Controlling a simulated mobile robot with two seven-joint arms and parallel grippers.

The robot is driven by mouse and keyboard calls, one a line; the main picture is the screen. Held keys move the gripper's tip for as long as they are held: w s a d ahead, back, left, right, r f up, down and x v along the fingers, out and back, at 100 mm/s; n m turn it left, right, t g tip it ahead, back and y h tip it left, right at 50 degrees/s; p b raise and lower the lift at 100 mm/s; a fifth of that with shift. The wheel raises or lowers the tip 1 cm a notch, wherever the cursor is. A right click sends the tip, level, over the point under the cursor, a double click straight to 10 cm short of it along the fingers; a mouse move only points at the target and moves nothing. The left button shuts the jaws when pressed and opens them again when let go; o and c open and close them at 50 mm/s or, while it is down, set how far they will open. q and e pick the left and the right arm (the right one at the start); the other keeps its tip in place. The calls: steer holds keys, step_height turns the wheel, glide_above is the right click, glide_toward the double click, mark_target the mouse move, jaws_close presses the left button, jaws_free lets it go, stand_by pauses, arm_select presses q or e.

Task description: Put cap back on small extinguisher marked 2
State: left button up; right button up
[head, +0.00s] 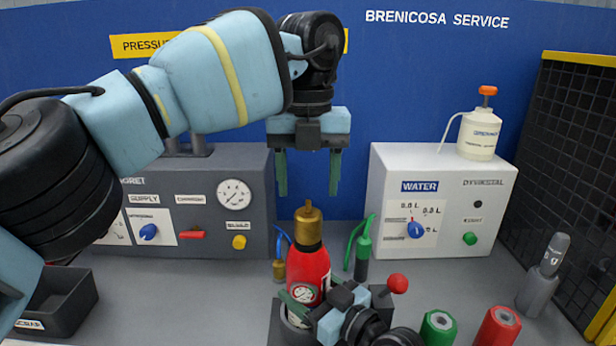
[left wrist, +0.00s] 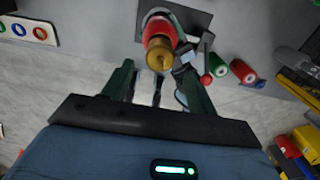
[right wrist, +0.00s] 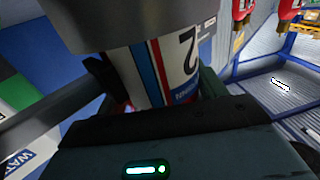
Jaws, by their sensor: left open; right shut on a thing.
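The small red extinguisher (head: 308,271) stands upright at the middle of the bench, with the brass cap (head: 308,226) on its top. Whether the cap is screwed tight I cannot tell. My left gripper (head: 308,176) is open and empty, pointing down just above the cap. In the left wrist view the cap (left wrist: 159,52) lies beyond the open fingers (left wrist: 160,88). My right gripper (head: 316,294) is shut on the extinguisher low on its body.
Behind stand a grey pressure unit (head: 254,160) and a white water unit (head: 385,180). A green cylinder (head: 438,328), a red cylinder (head: 497,327) and a grey bottle (head: 540,285) stand at right. A red-knobbed lever (head: 397,284) is close beside my right gripper.

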mark_target(308, 212)
arm_select(q)
steer(key=shift+f, duration=4)
steer(key=c, duration=1)
steer(key=m, duration=0.7)
steer(key=shift+m, duration=0.3)
steer(key=m, duration=0.7)
steer(key=o, duration=1.2)
steer(key=shift+r, duration=0.1)
